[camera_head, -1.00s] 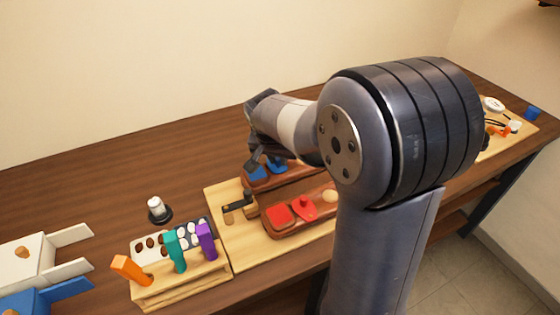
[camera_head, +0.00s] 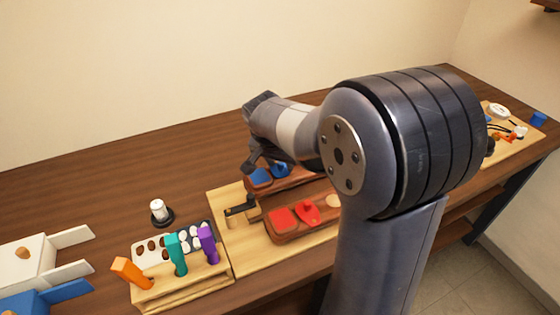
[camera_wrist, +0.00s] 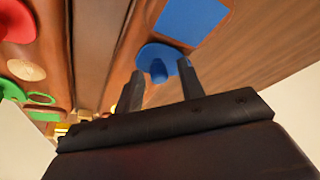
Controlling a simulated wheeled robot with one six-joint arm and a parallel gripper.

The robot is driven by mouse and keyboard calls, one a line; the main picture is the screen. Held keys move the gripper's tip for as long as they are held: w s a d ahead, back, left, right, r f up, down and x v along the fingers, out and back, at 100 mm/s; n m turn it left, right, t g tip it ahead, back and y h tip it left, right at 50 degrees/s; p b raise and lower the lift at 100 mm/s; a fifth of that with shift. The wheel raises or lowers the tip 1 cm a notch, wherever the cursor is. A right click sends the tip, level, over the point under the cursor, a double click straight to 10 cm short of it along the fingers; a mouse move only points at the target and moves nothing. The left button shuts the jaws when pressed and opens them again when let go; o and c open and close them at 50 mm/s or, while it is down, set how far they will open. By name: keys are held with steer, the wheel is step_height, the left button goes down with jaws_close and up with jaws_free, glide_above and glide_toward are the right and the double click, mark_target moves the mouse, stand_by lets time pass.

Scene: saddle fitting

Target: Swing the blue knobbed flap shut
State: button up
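The blue flap (camera_wrist: 158,53) is a rounded blue piece with an upright blue knob (camera_wrist: 157,71), on a wooden block beside a flat blue square (camera_wrist: 192,20). The flap (camera_head: 282,169) and square (camera_head: 260,178) also show in the head view, partly behind my gripper. My gripper (camera_head: 254,163) is over the block's left end, pointing down. In the wrist view my gripper (camera_wrist: 160,83) has its two fingers apart, with the knob showing between them. I cannot tell whether the fingers touch the knob or flap.
A nearer wooden block carries a red square (camera_head: 284,218) and a red knobbed flap (camera_head: 307,211). A rack with orange, teal (camera_head: 176,254) and purple handles stands further left.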

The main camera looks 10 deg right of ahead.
steer(key=v, duration=1)
steer(key=shift+r, duration=0.4)
steer(key=shift+s+a, duration=0.1)
steer(key=x, duration=1.1)
steer(key=shift+n+p, duration=0.45)
steer(key=shift+n, duration=0.15)
